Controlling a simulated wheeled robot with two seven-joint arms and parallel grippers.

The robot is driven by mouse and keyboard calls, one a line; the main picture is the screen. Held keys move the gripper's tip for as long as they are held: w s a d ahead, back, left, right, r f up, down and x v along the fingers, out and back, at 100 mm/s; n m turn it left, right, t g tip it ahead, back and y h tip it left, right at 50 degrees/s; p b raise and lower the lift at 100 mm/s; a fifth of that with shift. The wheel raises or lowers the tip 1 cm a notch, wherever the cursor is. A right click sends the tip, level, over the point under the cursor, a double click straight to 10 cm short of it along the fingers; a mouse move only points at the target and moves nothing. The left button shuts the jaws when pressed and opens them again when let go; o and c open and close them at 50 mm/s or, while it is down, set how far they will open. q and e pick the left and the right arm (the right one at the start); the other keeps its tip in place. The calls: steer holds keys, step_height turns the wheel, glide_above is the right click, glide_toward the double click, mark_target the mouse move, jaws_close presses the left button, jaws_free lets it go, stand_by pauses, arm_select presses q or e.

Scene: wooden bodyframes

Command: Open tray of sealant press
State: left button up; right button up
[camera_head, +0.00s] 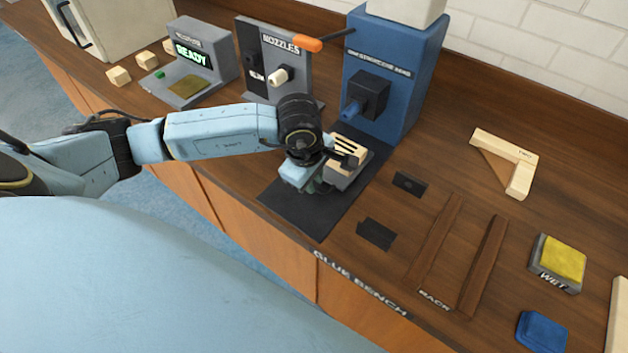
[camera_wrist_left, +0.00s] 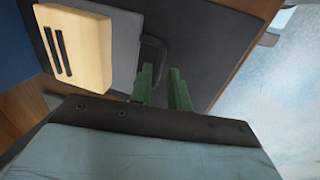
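The sealant press (camera_head: 392,85) is a tall blue machine with a lever with an orange grip (camera_head: 308,44). At its foot, the grey tray carries a pale wooden block with dark slots (camera_head: 352,146). In the left wrist view the grey tray (camera_wrist_left: 124,28) lies beside the block (camera_wrist_left: 80,45), with a dark looped handle (camera_wrist_left: 158,44) on its edge. My left gripper (camera_wrist_left: 163,84) has its green fingers apart at the handle, whose near end lies by the gap; I cannot tell whether they touch. In the head view, my left wrist partly hides the tray front. My right gripper is not in view.
A black mat (camera_head: 305,212) lies under the tray. The nozzle stand (camera_head: 275,65) and READY unit (camera_head: 190,65) stand left of the press. The wooden rack rails (camera_head: 436,238), yellow-topped WET box (camera_head: 558,262) and blue block (camera_head: 541,331) are on the right.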

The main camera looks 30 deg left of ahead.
arm_select(q)
steer(key=shift+w+f, duration=0.15)
steer(key=shift+f, duration=0.55)
jaws_close()
